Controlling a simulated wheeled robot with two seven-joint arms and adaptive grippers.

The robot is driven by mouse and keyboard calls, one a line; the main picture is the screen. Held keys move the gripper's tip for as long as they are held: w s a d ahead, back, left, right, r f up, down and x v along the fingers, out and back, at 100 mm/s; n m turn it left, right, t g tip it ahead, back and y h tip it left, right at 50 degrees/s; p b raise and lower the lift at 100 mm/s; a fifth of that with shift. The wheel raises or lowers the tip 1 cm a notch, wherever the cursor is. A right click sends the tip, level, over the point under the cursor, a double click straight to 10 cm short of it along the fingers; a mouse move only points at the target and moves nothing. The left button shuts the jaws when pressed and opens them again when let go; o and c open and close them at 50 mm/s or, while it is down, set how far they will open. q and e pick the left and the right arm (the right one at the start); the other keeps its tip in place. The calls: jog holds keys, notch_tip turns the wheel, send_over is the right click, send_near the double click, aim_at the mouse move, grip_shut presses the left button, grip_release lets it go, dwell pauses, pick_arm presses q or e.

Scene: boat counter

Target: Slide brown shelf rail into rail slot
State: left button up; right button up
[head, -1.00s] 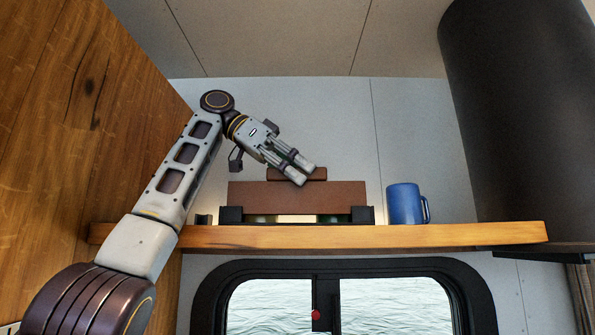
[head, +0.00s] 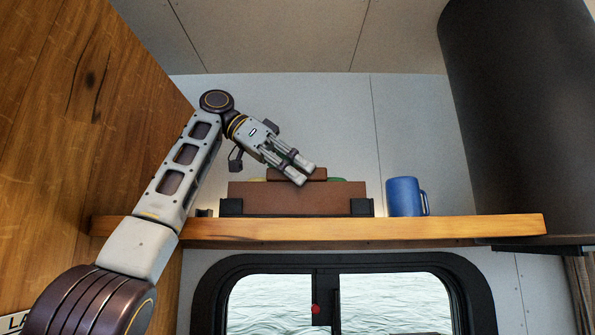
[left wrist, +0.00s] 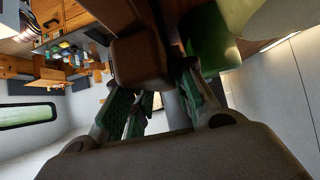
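The brown shelf rail (head: 295,200) is a flat board with a smaller raised grip (head: 285,174) on its top edge. It stands upright along the front of the shelf, between the black end pieces of the rail slot (head: 231,207). No gap shows under it. My left gripper (head: 304,174) reaches down from the upper left, its fingers at the grip. In the left wrist view a brown block (left wrist: 140,62), the grip, lies between the fingers, and they look shut on it. The fingers hide part of the grip. My right gripper is not in view.
The wooden shelf (head: 470,226) runs above a window. A blue mug (head: 403,196) stands just right of the slot. Green and yellow items show behind the rail; a green one (left wrist: 212,45) is close to the gripper. A wooden wall (head: 60,130) is at left.

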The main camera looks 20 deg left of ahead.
pick_arm(q)
jog(key=o, duration=0.5)
jog(key=shift+s, duration=0.1)
jog(key=shift+r, duration=0.2)
jog(key=shift+r+p, duration=1.55)
jog(key=shift+r, duration=0.4)
jog(key=shift+f+b, duration=0.1)
jog(key=shift+b, duration=0.5)
jog(key=shift+r+p, duration=2.75)
jog(key=shift+r, duration=0.25)
jog(key=shift+w+d+f, duration=0.1)
jog(key=shift+w+d, duration=0.05)
jog(key=shift+w, duration=0.05)
